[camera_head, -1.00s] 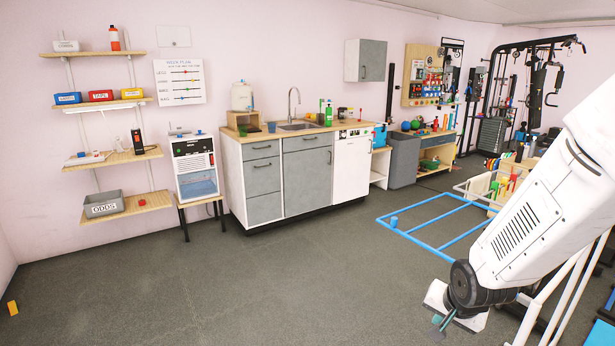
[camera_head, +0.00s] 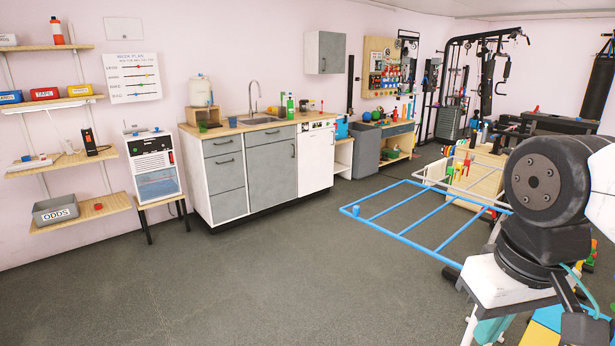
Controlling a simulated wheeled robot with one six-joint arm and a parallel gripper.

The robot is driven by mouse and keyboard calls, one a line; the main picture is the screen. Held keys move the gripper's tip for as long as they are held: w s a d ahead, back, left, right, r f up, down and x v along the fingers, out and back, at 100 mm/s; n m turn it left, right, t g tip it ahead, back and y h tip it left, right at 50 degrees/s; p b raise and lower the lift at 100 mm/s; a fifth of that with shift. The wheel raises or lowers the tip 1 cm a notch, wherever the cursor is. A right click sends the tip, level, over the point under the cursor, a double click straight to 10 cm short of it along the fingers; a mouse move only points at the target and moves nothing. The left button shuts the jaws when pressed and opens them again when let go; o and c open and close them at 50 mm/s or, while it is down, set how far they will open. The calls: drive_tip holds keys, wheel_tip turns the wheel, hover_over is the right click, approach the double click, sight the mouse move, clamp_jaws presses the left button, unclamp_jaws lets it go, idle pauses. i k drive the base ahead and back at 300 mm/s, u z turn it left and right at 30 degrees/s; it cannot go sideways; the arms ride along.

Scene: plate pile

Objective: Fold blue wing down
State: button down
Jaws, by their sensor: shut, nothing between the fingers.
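The blue wing (camera_head: 400,238) is a flat frame of blue rails and crossbars, right of the middle. It sticks out roughly level above the floor, with a small blue knob (camera_head: 356,211) at its left outer corner. Its right end runs behind my arm, so its joint to the rack is hidden. My gripper (camera_head: 492,330) is at the lower right, below its white body, with teal fingers shut and empty. It appears in front of the wing's near right end and apart from it.
A pale frame (camera_head: 425,181) and a wooden crate (camera_head: 478,193) with colourful items lie behind the wing. The grey cabinet (camera_head: 271,170) and a stool with a white appliance (camera_head: 152,165) line the wall. The floor (camera_head: 260,275) at left and centre is clear.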

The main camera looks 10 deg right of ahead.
sight(398, 237)
drive_tip(key=k, duration=0.65)
drive_tip(key=u, duration=0.55)
drive_tip(key=i, duration=0.55)
drive_tip(key=u, duration=0.6)
drive_tip(key=i, duration=0.65)
drive_tip(key=z, duration=0.7)
drive_tip(key=i, duration=0.55)
drive_tip(key=z, duration=0.65)
